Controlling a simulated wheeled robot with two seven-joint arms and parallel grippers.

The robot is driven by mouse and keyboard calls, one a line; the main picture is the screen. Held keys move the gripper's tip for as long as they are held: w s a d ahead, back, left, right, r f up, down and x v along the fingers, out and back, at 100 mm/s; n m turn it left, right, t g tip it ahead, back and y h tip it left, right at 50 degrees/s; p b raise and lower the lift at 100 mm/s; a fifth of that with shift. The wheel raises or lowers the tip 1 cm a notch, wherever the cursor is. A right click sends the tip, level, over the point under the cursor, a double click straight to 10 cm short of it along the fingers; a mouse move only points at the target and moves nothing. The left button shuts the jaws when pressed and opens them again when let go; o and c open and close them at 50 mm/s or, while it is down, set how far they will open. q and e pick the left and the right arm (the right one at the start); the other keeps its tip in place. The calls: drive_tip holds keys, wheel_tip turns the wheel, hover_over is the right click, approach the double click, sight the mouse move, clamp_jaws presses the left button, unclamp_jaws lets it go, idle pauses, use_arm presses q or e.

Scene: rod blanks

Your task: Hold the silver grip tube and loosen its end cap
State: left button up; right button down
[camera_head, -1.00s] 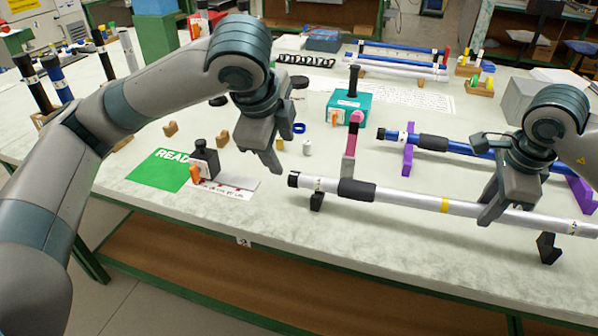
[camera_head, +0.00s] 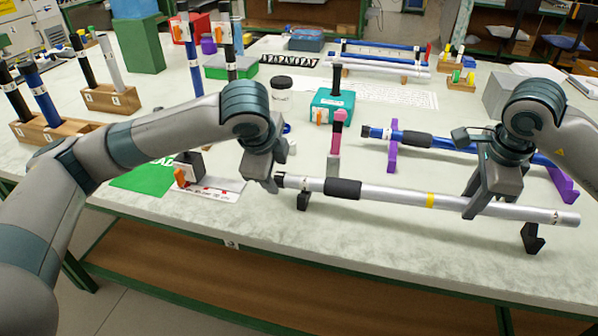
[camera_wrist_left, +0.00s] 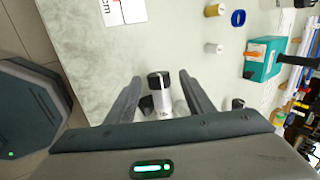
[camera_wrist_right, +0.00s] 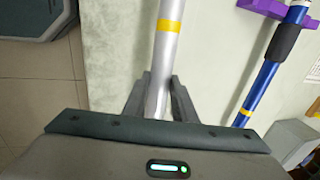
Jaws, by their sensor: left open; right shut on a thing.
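The silver grip tube (camera_head: 395,194) lies level on two black stands, with a black foam grip and a yellow band. My right gripper (camera_head: 482,203) is shut on the tube right of the yellow band; the right wrist view shows the tube (camera_wrist_right: 165,60) between its fingers (camera_wrist_right: 158,100). My left gripper (camera_head: 268,183) is at the tube's left end. In the left wrist view its open fingers (camera_wrist_left: 160,92) stand on either side of the black end cap (camera_wrist_left: 159,80), with gaps showing. In the head view the cap is mostly hidden by the gripper.
A blue tube (camera_head: 440,143) lies on purple stands behind. A pink stand (camera_head: 335,150) and a teal box (camera_head: 330,105) are behind the silver tube.

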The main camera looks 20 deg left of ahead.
use_arm(q)
drive_tip(key=shift+w+f, duration=0.2)
drive_tip(key=shift+f, duration=0.2)
drive_tip(key=c, duration=1.1)
drive_tip(key=shift+o, duration=0.2)
